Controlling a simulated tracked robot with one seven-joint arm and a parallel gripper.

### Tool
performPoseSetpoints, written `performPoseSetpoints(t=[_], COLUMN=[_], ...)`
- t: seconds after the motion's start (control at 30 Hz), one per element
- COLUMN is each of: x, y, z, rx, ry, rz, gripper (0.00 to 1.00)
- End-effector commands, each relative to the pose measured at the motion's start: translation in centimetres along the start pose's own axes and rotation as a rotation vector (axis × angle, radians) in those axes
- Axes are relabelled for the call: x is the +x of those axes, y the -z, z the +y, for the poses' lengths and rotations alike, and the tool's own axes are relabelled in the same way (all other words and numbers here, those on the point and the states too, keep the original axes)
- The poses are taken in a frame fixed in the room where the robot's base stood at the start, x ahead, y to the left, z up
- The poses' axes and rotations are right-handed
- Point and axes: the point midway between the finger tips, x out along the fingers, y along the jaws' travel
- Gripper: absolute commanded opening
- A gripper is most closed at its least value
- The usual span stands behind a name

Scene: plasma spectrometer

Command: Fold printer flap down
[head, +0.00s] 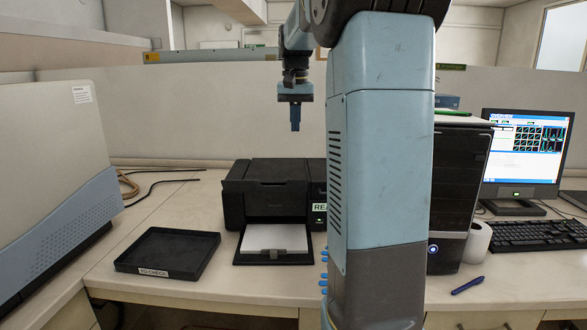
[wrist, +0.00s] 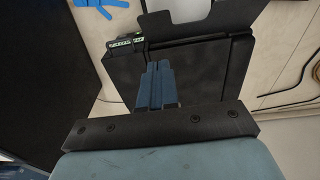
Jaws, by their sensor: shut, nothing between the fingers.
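The black printer (head: 262,173) stands on the bench, left of my column. A low tray with white paper (head: 275,238) sticks out flat from its front; I cannot tell for sure which part is the flap. No raised flap shows on the printer's top. My gripper (head: 295,118) hangs above the printer, pointing down, shut and empty, apart from the printer. In the wrist view the blue fingers (wrist: 157,72) are together over the printer's dark body (wrist: 205,70), and the paper tray (wrist: 175,12) is at the top. My column hides the printer's right side.
A shallow black tray (head: 168,253) labelled TO-CHECK lies left of the printer. A large grey instrument (head: 60,150) is at far left, a black computer tower (head: 455,190) at right. Blue items (head: 323,270) lie by the column. Cables (head: 150,185) run behind the tray.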

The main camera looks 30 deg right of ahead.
Motion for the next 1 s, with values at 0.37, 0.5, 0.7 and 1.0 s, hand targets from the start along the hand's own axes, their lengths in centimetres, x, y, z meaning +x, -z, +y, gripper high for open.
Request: performPoseSetpoints(t=[0.37, 0.5, 0.7, 1.0], x=[1.8, 4.2, 7.8, 11.6], y=[-0.1, -0.2, -0.2, -1.8], z=[-0.3, -0.3, -0.3, -0.4], rx=[-0.005, -0.005, -0.006, -0.007], ry=[0.000, 0.000, 0.000, 0.000], rz=[-0.002, -0.004, -0.004, -0.001], gripper=[0.00, 0.00, 0.00, 0.00])
